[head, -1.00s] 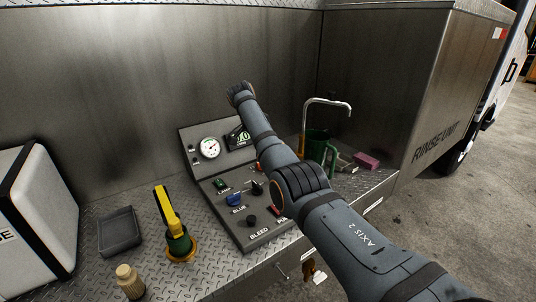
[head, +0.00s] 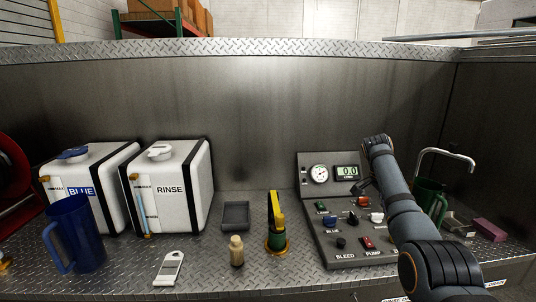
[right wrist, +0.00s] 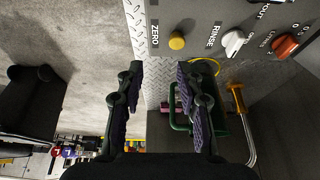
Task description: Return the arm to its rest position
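My right arm comes in from the lower right in the head view. Its gripper (head: 362,188) is partly hidden behind the wrist, near the upper right of the control panel (head: 348,262). In the right wrist view my right gripper (right wrist: 162,85) has its two fingers wide apart with nothing held between them. A yellow ZERO button (right wrist: 177,41), a white RINSE knob (right wrist: 233,41) and an orange knob (right wrist: 285,45) show beyond the fingers, apart from them. My left gripper is in neither view.
The blue jug (head: 75,235), BLUE tank (head: 100,175) and RINSE tank (head: 180,185) stand left. A grey tray (head: 235,217), yellow-and-green tool (head: 277,222), tan bottle (head: 237,251) and white meter (head: 169,268) are mid-counter. The green jug (head: 428,195), tap (head: 448,153) and pink sponge (head: 489,230) are right.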

